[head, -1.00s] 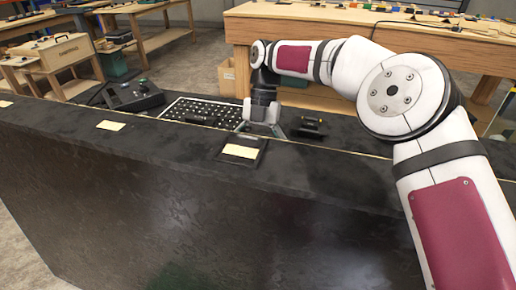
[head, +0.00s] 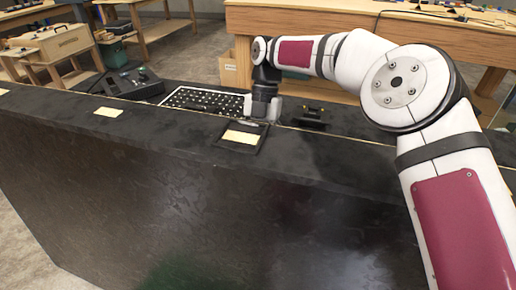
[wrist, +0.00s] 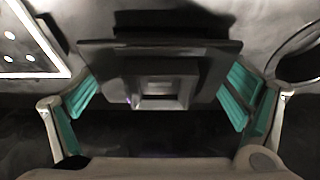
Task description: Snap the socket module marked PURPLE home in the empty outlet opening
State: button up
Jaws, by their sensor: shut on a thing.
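My gripper (head: 262,112) is low over the far part of the black console, just behind a cream-labelled plate; its fingertips are mostly hidden in the head view. In the wrist view my gripper (wrist: 163,98) has teal-padded fingers either side of a dark module (wrist: 115,68) and is shut on it. The module has a wide flat top edge and a stepped rectangular recess with a grey middle. A tiny purple spot shows at the recess's left; no readable PURPLE mark is visible. I cannot make out the empty outlet opening.
A white-dotted black panel (head: 195,99) lies left of my gripper, and a dark control box (head: 127,84) farther left. A dark block (head: 312,117) stands to the right. Cream labels (head: 242,137) sit along the console's near ledge (head: 165,126). Workbenches stand behind.

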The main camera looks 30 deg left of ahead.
jog(key=shift+f+b, duration=0.3)
jog(key=shift+f, duration=0.4)
dwell(1.0)
jog(key=o, duration=1)
jog(key=shift+c, duration=0.2)
jog(key=v, duration=0.6)
jog(key=shift+w+r, duration=0.1)
jog(key=shift+r, duration=0.15)
jog(key=shift+w+r, duration=0.2)
jog(key=shift+r, duration=0.2)
